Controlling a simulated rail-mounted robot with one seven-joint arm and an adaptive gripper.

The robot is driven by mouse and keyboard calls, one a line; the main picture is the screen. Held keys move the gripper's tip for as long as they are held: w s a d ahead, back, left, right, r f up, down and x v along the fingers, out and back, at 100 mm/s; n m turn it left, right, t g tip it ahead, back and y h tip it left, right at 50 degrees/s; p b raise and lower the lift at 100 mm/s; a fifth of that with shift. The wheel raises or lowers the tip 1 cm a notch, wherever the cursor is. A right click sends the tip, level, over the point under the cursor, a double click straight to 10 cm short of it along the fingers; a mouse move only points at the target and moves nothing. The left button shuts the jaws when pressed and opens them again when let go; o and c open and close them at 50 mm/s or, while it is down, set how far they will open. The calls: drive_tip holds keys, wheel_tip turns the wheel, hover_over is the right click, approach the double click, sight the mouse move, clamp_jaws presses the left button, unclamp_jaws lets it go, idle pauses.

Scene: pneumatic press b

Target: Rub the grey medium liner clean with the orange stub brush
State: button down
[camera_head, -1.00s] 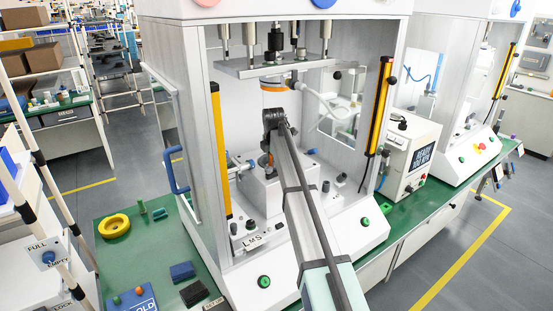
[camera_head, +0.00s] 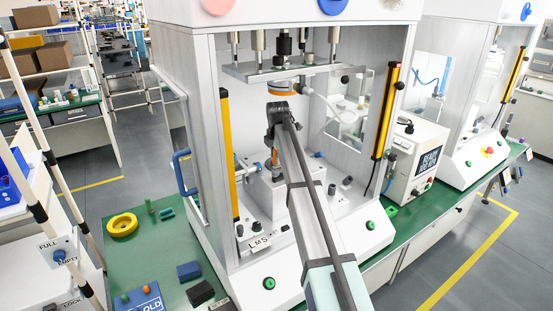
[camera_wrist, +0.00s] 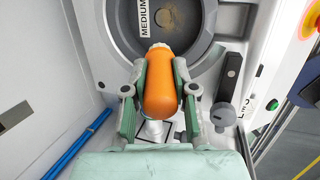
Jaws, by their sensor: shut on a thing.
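My gripper (camera_wrist: 160,100) is shut on the orange stub brush (camera_wrist: 161,85), with a finger on each side of its handle. The brush's pale tip points up the wrist picture toward the grey medium liner (camera_wrist: 205,55). The liner is a round grey recess labelled MEDIUM, with a brownish stain (camera_wrist: 168,15) inside it. The brush tip overlaps the liner's near rim in the picture; I cannot tell whether they touch. In the head view the brush (camera_head: 275,157) shows as a small orange patch inside the press. I cannot make out the liner there.
The press frame surrounds my arm, with yellow light bars (camera_head: 228,150) at both sides and a metal plate (camera_head: 245,72) above. On the green bench at left are a yellow ring (camera_head: 122,224), a blue block (camera_head: 189,271) and a black block (camera_head: 200,293). A control box (camera_head: 413,160) stands at right.

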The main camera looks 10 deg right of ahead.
drive_tip(key=shift+d+r, duration=0.2)
drive_tip(key=shift+r, duration=0.85)
drive_tip(key=shift+p, duration=0.3)
drive_tip(key=shift+w+r+p, duration=0.1)
drive_tip(key=shift+r+p, duration=0.55)
drive_tip(key=shift+r, duration=0.85)
drive_tip(key=shift+f, duration=0.15)
drive_tip(key=shift+b+x, duration=0.3)
drive_tip(key=shift+x, duration=0.5)
drive_tip(key=shift+s+f, duration=0.15)
drive_tip(key=shift+s, duration=0.05)
drive_tip(key=shift+f+b, duration=1.05)
drive_tip(key=shift+f, duration=1.75)
